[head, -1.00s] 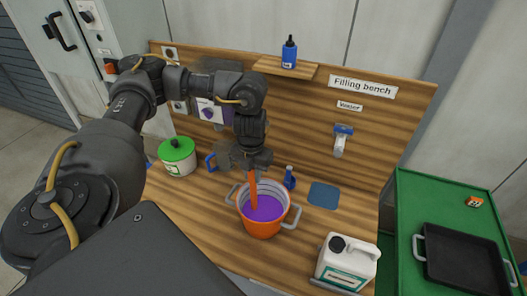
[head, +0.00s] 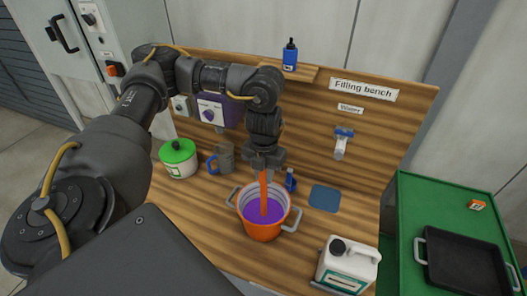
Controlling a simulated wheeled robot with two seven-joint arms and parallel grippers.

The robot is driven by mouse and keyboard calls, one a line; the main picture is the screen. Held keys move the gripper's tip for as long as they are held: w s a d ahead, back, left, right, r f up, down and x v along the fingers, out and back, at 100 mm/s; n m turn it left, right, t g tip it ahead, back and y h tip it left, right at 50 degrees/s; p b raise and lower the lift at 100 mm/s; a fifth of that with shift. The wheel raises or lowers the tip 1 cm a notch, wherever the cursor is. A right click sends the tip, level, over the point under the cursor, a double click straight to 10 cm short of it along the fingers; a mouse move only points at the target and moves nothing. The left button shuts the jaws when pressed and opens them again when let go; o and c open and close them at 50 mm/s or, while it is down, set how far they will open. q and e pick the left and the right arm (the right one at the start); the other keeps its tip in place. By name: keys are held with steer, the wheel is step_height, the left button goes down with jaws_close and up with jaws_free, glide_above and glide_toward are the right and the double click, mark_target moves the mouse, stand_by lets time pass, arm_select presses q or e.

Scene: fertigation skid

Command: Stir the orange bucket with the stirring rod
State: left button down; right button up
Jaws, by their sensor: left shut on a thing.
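The orange bucket (head: 262,231) stands on the wooden bench with purple liquid in it and a grey handle on either side. My left gripper (head: 264,167) is above the bucket, pointing down, and is shut on the orange stirring rod (head: 264,190). The rod stands nearly upright inside the bucket with its lower end in the purple liquid, so its tip is hidden. My right gripper is not in the head view.
A green-lidded pot (head: 178,160) and a grey mug (head: 224,158) stand left of the bucket. A small blue bottle (head: 291,180) is close behind it. A blue mat (head: 324,198) and white jerrycan (head: 346,266) are to the right. A black tray (head: 462,262) lies on the green surface.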

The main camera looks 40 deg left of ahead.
arm_select(q)
steer(key=shift+s+r, duration=0.1)
steer(key=shift+r, duration=6.1)
steer(key=shift+r, duration=2.5)
